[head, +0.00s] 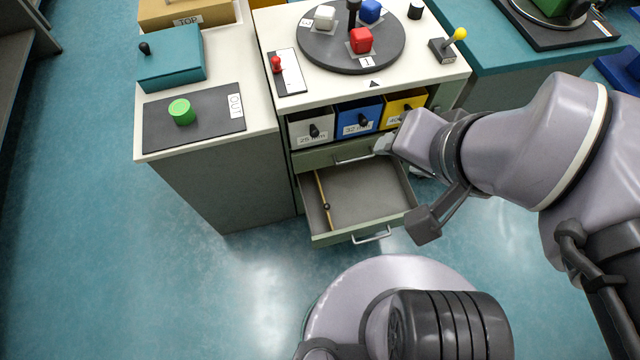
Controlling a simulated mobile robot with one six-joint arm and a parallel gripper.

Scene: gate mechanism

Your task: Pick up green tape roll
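A short green cylinder (181,111), the thing here that looks most like the green tape roll, stands on a dark mat (215,121) labelled OUT on the left counter. I cannot see a hole through it. My gripper (384,145) is far to its right, in front of the yellow bin and above the back right of the open drawer. Its fingers are small and partly hidden by my wrist, so I cannot tell whether they are open or shut. Nothing shows held in it.
The open drawer (372,192) holds a thin wooden stick (322,190). A teal box (171,64) with a black knob stands behind the mat. A turntable (320,48) carries white, red and blue blocks. A red lever (276,64) stands between. Floor at left is clear.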

